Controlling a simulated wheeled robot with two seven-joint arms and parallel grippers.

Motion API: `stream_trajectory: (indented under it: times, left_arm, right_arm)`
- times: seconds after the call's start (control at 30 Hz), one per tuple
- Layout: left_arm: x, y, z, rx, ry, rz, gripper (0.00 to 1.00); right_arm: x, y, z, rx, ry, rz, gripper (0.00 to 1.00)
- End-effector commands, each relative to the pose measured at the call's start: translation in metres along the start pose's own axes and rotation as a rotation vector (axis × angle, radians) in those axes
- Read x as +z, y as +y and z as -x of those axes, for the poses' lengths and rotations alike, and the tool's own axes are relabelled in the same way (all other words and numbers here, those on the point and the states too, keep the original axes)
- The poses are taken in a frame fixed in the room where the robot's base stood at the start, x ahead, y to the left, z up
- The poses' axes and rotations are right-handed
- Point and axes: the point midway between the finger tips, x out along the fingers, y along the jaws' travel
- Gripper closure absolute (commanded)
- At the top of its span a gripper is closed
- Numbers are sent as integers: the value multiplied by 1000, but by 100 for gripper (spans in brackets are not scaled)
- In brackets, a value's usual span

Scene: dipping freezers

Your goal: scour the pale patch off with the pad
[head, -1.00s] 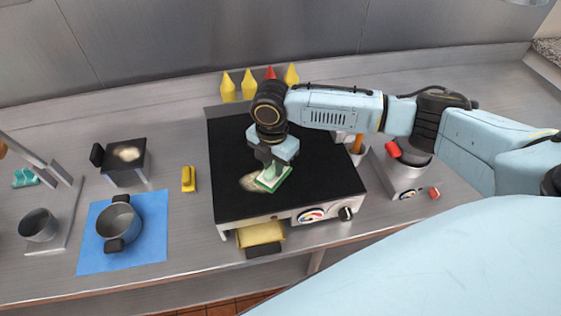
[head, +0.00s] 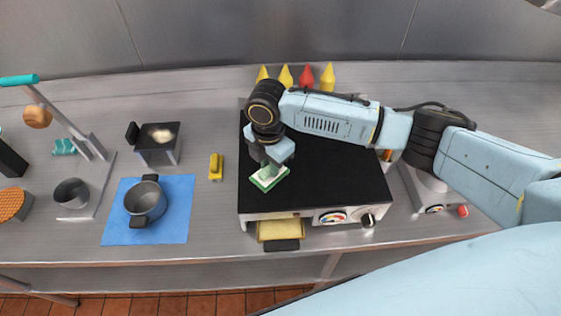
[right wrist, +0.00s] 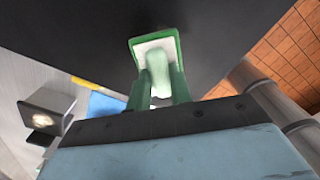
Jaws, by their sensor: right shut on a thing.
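My right gripper (head: 270,164) is shut on a green-edged pad with a white top (head: 264,183) and holds it flat at the left part of the black griddle top (head: 330,180). In the right wrist view the pad (right wrist: 143,44) shows between the green fingers, against the dark plate. No pale patch shows on the griddle now; the pad covers the place where it showed earlier, so I cannot tell what is beneath. Another pale patch (head: 162,135) lies on a small black-topped block at the left. My left gripper is out of view.
A grey pot (head: 146,200) stands on a blue mat (head: 118,228). A yellow object (head: 216,168) lies left of the griddle. Several yellow and red pointed bottles (head: 306,76) stand behind it. A yellow drawer (head: 279,228) sticks out in front. A stand (head: 98,190) is farther left.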

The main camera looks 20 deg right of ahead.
Motion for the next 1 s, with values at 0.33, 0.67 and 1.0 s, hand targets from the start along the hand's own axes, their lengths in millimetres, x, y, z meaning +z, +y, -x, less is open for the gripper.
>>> stream_trajectory:
  times: [0.33,0.67,1.0]
  left_arm:
    - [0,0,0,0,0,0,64]
    - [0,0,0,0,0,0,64]
    - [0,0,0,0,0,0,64]
  right_arm:
    - [15,-13,0,-3,-1,-3,100]
    - [30,-25,2,-2,0,-1,100]
    - [55,-45,0,-2,-1,-2,100]
